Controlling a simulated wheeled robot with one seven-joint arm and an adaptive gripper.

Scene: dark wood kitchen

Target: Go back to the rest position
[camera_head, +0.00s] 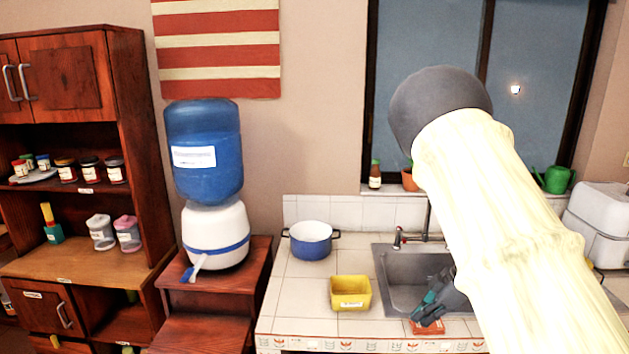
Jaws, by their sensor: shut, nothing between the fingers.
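My gripper (427,312), dark with teal parts, shows at the front edge of the sink, partly behind my pale arm. It points down and to the left, and its fingers are shut with nothing between them. A small orange-red block (428,327) lies on the counter edge just below the fingertips in the picture. I cannot tell whether they touch. My arm rises from the lower right to a grey joint in front of the window and hides the right part of the sink.
A metal sink (395,282) is set in the tiled counter (290,318). A yellow tub (350,293) and a blue pot (311,241) stand left of it. A water dispenser (215,235) stands on a wooden stand, beside a shelf cabinet (85,262). A white container (597,222) is at right.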

